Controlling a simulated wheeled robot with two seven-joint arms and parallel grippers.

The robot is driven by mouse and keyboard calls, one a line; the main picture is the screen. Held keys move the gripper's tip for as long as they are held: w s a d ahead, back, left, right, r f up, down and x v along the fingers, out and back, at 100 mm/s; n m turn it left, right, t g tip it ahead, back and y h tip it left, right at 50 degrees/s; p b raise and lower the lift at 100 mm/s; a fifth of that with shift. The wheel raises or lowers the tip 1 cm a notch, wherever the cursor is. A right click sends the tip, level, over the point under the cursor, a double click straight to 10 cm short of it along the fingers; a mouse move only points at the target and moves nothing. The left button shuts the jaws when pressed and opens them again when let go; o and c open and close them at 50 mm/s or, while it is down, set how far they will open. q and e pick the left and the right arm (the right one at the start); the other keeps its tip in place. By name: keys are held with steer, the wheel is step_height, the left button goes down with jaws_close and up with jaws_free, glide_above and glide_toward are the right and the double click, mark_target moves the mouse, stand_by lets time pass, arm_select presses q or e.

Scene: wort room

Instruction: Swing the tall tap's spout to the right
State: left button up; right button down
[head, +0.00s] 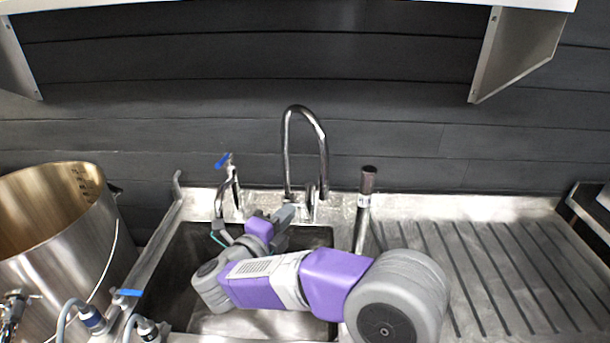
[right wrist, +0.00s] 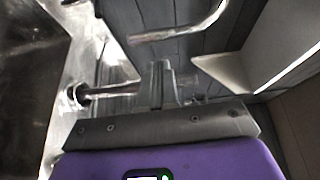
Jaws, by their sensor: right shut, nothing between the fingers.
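The tall tap (head: 286,150) is a chrome gooseneck standing at the back of the sink (head: 165,245). Its high arch runs left to right in the head view, with one leg on each side. I cannot tell clearly which leg ends free. My right gripper (head: 288,212) is low in front of the tap, near the foot of its left leg. Its fingers are shut and empty in the right wrist view (right wrist: 158,70). A curved chrome tube (right wrist: 185,32) passes beyond the fingertips there, with a gap visible. My left gripper is not in view.
A smaller blue-handled tap (head: 235,185) stands left of the tall tap. A dark-topped upright pipe (head: 364,205) stands to its right. A ribbed drainboard (head: 500,270) is clear at right. A large steel pot (head: 60,250) stands at left; a shelf (head: 300,4) hangs above.

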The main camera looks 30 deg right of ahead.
mark_target(323, 179)
steer(key=x, duration=0.6)
steer(key=b+x, duration=0.1)
steer(key=x, duration=0.5)
steer(key=shift+s+d+f, duration=0.1)
steer(key=shift+s, duration=0.15)
steer(key=shift+w+d+b, duration=0.3)
steer(key=shift+w+d, duration=0.1)
steer(key=shift+d, duration=0.15)
steer(key=shift+d, duration=0.15)
steer(key=d, duration=0.3)
steer(key=shift+d, duration=0.3)
steer(key=shift+s+b, duration=0.1)
steer(key=shift+b, duration=0.2)
